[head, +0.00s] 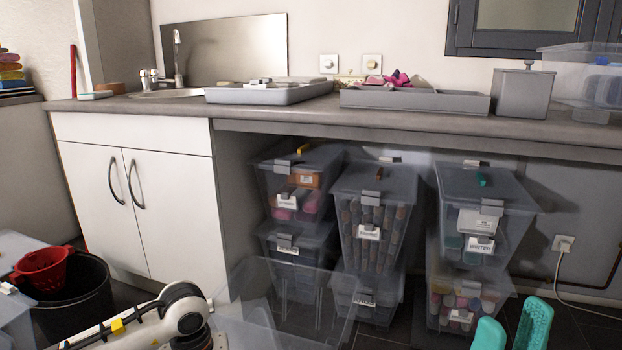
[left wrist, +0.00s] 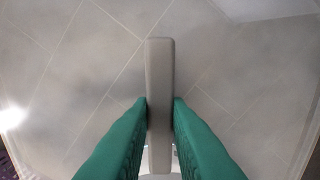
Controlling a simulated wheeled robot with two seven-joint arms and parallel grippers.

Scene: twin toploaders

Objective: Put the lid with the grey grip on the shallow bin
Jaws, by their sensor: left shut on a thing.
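In the left wrist view my left gripper (left wrist: 160,110) is shut on a long grey grip (left wrist: 160,75). The clear sheet around the grip, through which floor tiles show, looks like the lid (left wrist: 245,65). In the head view my left gripper and this lid cannot be made out. An open clear bin (head: 238,283) stands low in front, cut off by the bottom edge. I cannot tell whether it is the shallow bin. My right gripper (head: 515,312), with teal fingers, is open and empty at the lower right, apart from the bins.
Stacked lidded bins (head: 375,185) stand under the counter (head: 400,117). A black bucket (head: 85,306) holding a red colander (head: 42,268) is at the lower left, beside another clear container (head: 14,246). A white cabinet (head: 165,205) stands behind.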

